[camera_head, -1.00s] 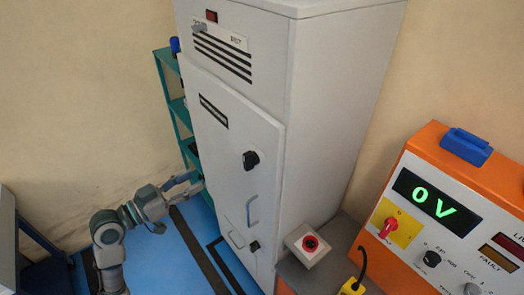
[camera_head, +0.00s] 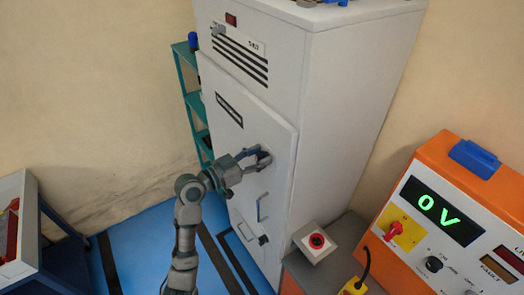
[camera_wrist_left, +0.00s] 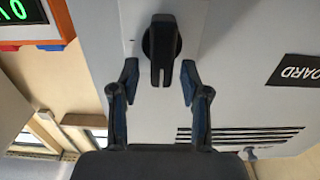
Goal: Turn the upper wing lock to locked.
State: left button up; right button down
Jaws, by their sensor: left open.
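The upper wing lock (camera_head: 265,158) is a black knob on the light grey cabinet door, partly covered by my gripper in the head view. In the left wrist view the wing lock (camera_wrist_left: 162,45) is a round black base with one straight wing pointing down the picture. My left gripper (camera_head: 256,160) is at the lock and open. In the wrist view its two fingertips (camera_wrist_left: 160,76) stand on either side of the wing's end, with a gap on both sides. My right gripper is not in view.
The cabinet door (camera_head: 225,135) also carries a grey handle (camera_head: 262,206) and a lower black lock (camera_head: 263,240). A red button box (camera_head: 316,242) and an orange control panel (camera_head: 440,215) stand at the right. A green shelf (camera_head: 190,95) is behind the cabinet.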

pick_arm(q)
jog(key=shift+w+d, duration=0.35)
jog(key=shift+d, duration=0.05)
jog(key=shift+a, duration=0.1)
jog(key=c, duration=0.7)
jog(key=shift+f, duration=0.1)
grip_shut()
jog(key=shift+s+f, duration=0.1)
